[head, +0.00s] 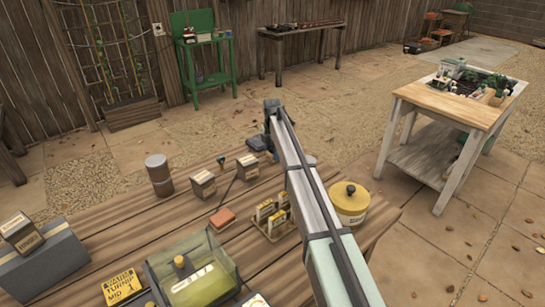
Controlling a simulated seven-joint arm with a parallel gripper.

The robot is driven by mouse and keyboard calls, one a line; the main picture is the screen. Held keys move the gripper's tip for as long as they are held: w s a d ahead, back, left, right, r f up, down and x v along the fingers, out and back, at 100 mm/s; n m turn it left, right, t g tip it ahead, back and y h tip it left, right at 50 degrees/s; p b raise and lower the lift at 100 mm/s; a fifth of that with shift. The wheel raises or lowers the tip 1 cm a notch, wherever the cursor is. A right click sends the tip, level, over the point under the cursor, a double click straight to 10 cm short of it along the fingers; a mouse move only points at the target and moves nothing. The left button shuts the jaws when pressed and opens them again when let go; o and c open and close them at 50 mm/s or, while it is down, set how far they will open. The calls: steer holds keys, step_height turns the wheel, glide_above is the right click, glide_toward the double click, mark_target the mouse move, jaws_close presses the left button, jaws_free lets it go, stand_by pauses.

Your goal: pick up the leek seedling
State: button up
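I cannot make out a leek seedling for certain. A thin dark stalk with a small green tip (221,160) stands between two small labelled boxes on the wooden table; it is too small to tell what it is. My gripper (262,146) is at the far end of my arm, above or beyond the table's far edge, to the right of the stalk and apart from it. It is small and dark in view, and its finger gap is not clear. My arm crosses the table and hides part of its right side.
On the table (140,222) are a metal can (159,175), small boxes (203,183), a reddish block (222,219), a rack of yellow packets (271,218), a yellow tub (349,203), a clear-lidded green bin (190,272) and a grey case (42,262). A potting bench (455,104) stands right.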

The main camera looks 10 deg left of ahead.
steer(key=c, duration=0.5)
